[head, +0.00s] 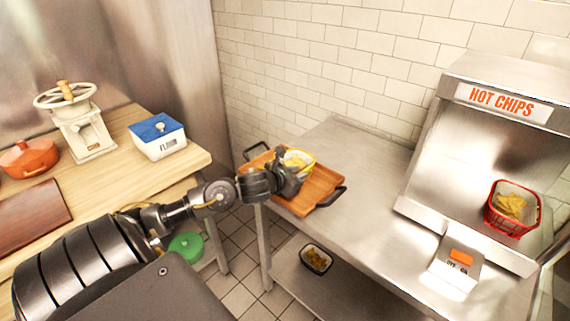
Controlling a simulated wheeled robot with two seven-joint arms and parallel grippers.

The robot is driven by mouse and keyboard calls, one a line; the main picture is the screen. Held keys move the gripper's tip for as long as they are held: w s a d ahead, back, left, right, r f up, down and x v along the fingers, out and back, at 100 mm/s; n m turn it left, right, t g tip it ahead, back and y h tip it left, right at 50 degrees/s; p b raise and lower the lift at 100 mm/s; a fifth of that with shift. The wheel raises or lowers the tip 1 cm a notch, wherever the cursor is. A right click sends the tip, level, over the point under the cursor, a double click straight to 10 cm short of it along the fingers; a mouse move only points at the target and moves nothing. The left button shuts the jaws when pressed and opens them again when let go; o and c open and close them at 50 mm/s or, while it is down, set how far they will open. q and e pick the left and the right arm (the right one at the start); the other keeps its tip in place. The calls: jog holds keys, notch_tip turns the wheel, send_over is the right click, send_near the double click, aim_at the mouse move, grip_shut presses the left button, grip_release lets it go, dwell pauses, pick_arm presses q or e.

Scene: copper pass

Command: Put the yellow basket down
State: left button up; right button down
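The yellow basket (300,153), with pale yellow food in it, is at the wooden tray (320,182) with black handles, on the steel counter. My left gripper (292,172) is at the near side of the basket and hides part of it. The fingertips are too small and covered to tell whether they are open or shut on it. I cannot tell whether the basket rests on the tray or is held just above it. My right gripper is not in view.
A red basket of chips (512,207) stands in the hot chips station (440,190) at right. A small black container (316,259) is on the lower shelf. A flour box (158,136) and a grinder (82,125) stand on the wooden counter at left. Steel counter (375,195) right of the tray is clear.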

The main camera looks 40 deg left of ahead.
pick_arm(q)
jog(key=b+v, duration=0.1)
jog(key=v, duration=1)
jog(key=shift+b, duration=0.3)
jog(key=shift+s, duration=0.1)
